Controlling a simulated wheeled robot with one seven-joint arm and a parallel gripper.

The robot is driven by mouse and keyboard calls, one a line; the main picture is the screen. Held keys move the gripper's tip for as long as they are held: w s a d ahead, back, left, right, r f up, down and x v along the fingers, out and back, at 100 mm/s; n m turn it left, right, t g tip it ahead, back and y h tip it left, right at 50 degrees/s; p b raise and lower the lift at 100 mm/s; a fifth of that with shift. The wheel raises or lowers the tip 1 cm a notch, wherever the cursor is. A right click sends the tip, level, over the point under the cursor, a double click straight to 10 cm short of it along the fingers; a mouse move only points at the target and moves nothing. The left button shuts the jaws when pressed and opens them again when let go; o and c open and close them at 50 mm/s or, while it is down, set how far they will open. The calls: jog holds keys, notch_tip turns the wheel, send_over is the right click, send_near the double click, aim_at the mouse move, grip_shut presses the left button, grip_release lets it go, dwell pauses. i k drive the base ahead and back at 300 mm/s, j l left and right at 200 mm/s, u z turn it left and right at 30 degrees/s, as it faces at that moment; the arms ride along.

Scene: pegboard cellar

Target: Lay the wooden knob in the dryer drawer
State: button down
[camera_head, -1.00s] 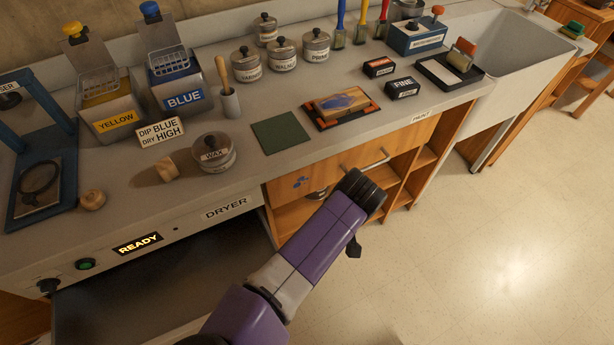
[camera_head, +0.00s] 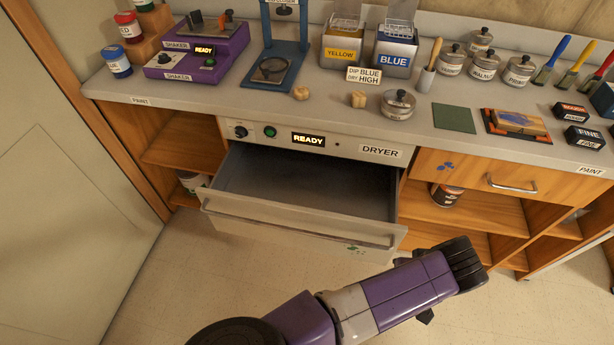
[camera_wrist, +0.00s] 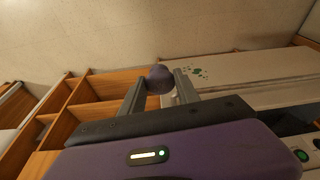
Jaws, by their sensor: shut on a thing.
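In the wrist view my gripper (camera_wrist: 160,88) is shut on a rounded, dark purplish knob (camera_wrist: 160,76), held between the fingertips. My gripper's fingers are not visible in the head view. The dryer drawer (camera_head: 300,222) is pulled open and its visible interior is empty. Its pale front with green specks shows in the wrist view (camera_wrist: 250,68), beyond and right of my fingers. The dryer panel above it reads READY. Two pale wooden knobs, a left one (camera_head: 301,93) and a right one (camera_head: 358,99), sit on the counter above the dryer.
The counter holds a wax tin (camera_head: 398,105), blue dip tank (camera_head: 395,52), yellow dip tank (camera_head: 342,45), green mat (camera_head: 453,118) and purple shaker (camera_head: 205,50). A sign reads "DIP BLUE DRY HIGH" (camera_head: 364,75). Open shelves flank the drawer. The floor in front is clear.

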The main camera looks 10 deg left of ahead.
aim_at(304, 201)
jog(key=i+u, duration=0.1)
jog(key=u, duration=0.35)
jog(key=i+u, duration=0.15)
jog(key=u, duration=0.35)
jog(key=i+u, duration=0.1)
jog(key=u, duration=0.35)
